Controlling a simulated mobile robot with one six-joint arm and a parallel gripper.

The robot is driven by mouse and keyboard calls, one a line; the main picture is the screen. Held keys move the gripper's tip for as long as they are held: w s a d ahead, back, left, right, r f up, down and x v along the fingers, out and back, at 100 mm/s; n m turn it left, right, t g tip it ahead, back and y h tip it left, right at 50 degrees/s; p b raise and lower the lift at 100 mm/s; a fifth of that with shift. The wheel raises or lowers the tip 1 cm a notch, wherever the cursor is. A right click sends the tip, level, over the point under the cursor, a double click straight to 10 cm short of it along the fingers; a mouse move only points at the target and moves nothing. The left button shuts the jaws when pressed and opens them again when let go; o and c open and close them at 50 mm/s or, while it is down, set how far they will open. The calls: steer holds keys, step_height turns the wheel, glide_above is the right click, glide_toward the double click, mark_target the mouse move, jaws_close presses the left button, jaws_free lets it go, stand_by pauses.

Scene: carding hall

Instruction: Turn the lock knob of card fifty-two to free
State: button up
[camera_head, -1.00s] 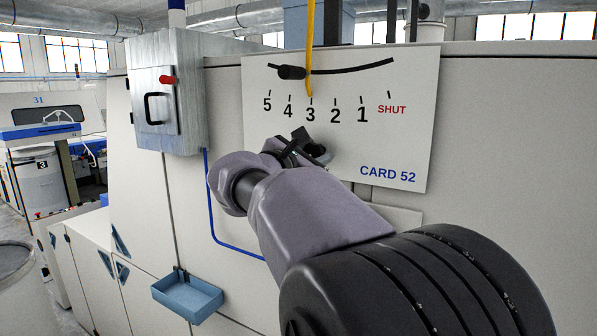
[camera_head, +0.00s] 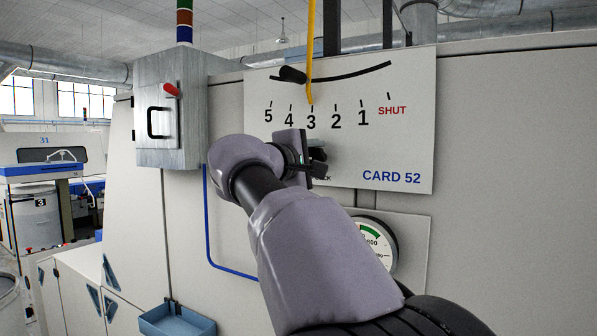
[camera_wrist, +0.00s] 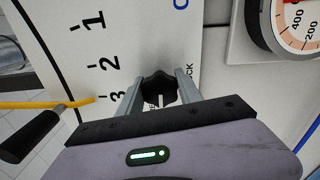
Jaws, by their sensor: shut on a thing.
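The lock knob (camera_wrist: 157,80) of card fifty-two is a small black lobed knob with a white mark on it. In the wrist view it sits between the two grey fingers of my gripper (camera_wrist: 159,88), which is shut on it. The white mark points toward the bottom of that view. Lettering ending in "OCK" shows just right of the knob; other lettering by the fingers is mostly covered. In the head view my gripper (camera_head: 305,158) is at the white CARD 52 panel (camera_head: 405,135), below the 3, and hides most of the knob.
Above the knob are a curved slot with a black handle (camera_head: 292,75) and a yellow pointer (camera_head: 310,50) at 3. A round gauge (camera_head: 378,243) is below right. A grey box (camera_head: 180,130) with a red switch stands left, and a blue tray (camera_head: 178,320) hangs lower left.

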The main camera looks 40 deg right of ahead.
steer(key=m+b, duration=0.3)
steer(key=m, duration=0.2)
steer(key=shift+f, duration=0.1)
steer(key=shift+m, duration=0.3)
stand_by(0.4)
steer(key=o, duration=1.4)
steer(key=shift+c, duration=0.2)
steer(key=b+v, duration=0.1)
steer(key=v, duration=1.6)
steer(key=shift+a+b, duration=0.2)
steer(key=shift+b, duration=0.1)
steer(key=shift+s, duration=0.15)
